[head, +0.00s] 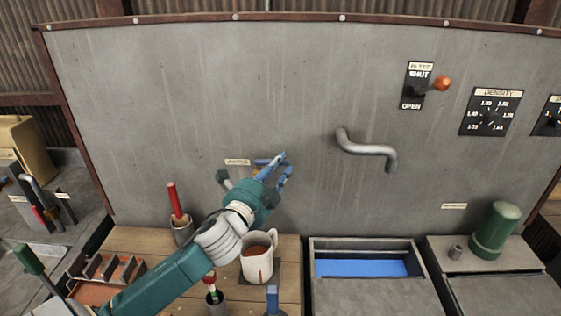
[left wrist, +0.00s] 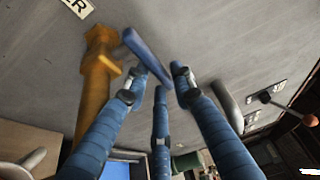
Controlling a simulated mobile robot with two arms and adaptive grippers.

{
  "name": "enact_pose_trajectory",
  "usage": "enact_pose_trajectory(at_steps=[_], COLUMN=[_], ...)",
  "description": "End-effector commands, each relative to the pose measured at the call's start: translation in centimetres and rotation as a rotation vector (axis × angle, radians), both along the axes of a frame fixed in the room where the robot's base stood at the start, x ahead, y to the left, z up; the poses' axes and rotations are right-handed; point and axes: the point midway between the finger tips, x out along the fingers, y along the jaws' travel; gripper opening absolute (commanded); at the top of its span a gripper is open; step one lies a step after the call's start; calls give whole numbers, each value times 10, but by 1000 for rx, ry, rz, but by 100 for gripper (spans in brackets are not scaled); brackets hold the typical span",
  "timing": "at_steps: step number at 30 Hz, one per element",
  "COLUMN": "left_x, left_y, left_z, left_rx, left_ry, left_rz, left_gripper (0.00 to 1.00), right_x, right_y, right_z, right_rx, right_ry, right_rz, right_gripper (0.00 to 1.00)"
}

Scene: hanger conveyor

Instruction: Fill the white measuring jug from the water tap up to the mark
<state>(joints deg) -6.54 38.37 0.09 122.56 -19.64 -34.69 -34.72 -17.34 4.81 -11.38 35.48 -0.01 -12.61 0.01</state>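The white measuring jug (head: 258,262) stands upright on the wooden bench, below my left gripper. Its inside looks brownish, and I cannot tell a water level. My left gripper (head: 277,166) is up at the water tap by the wall, under a small label. In the left wrist view the brass-coloured tap body (left wrist: 96,75) is left of the fingers, and its blue lever (left wrist: 146,58) reaches toward the fingertips (left wrist: 155,88). The fingers are spread, with no clear grip on the lever. The tap's outlet is mostly hidden in the head view. My right gripper is not seen.
A bent grey pipe (head: 366,150) sticks out of the wall above a blue-filled trough (head: 362,244). A red-handled tool stands in a holder (head: 182,232) left of the jug. A green cylinder (head: 494,230) stands at right. A small blue piece (head: 272,300) is in front of the jug.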

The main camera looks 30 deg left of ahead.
Motion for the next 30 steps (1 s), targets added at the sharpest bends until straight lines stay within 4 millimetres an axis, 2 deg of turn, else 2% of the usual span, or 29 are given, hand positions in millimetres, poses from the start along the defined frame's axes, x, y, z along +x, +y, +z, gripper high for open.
enact_pose_trajectory(at_steps=[4,12,16,25,30], left_x=[9,10,10,9,2], left_y=[1,1,1,2,1], left_z=[1,0,0,-1,-2], left_rx=[0,0,0,2,9], left_ry=[0,0,0,1,8], left_rz=[0,-1,0,-17,-129], left_gripper=[24,24,1,0,0], right_x=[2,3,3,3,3], right_y=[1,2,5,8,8], right_z=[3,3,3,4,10], right_rx=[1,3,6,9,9], right_ry=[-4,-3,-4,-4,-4], right_rz=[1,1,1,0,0], right_gripper=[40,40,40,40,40])
